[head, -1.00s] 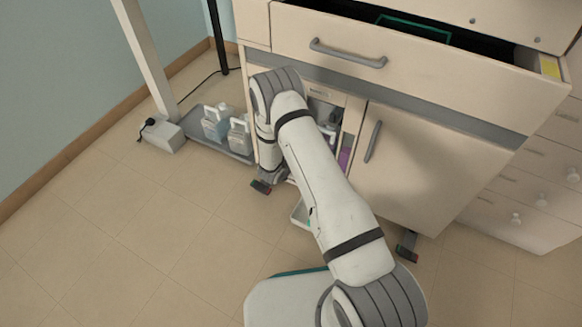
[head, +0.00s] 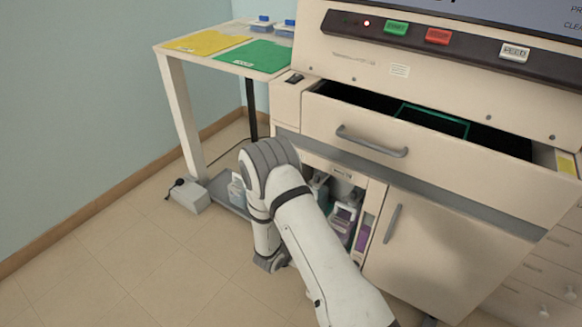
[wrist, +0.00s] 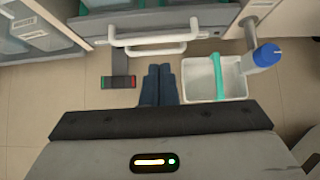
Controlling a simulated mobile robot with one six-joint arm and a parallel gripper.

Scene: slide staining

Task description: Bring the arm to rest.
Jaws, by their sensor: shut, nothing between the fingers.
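My arm (head: 315,250) shows in the head view as a white limb with a grey elbow, in front of the cabinet. Its end is hidden there behind and below the elbow. In the wrist view my gripper (wrist: 159,72) has its two dark fingers side by side, shut, with nothing between them. The fingers are over the floor, below white handles (wrist: 148,40) in the picture. A white caddy (wrist: 201,80) with a green handle is just right of the fingers, apart from them.
The cabinet's top drawer (head: 455,155) stands open. Below it are an open compartment with bottles (head: 343,215) and a shut door (head: 415,250). A side table (head: 180,58) carries yellow and green mats. A blue-capped bottle (wrist: 262,58) is by the caddy.

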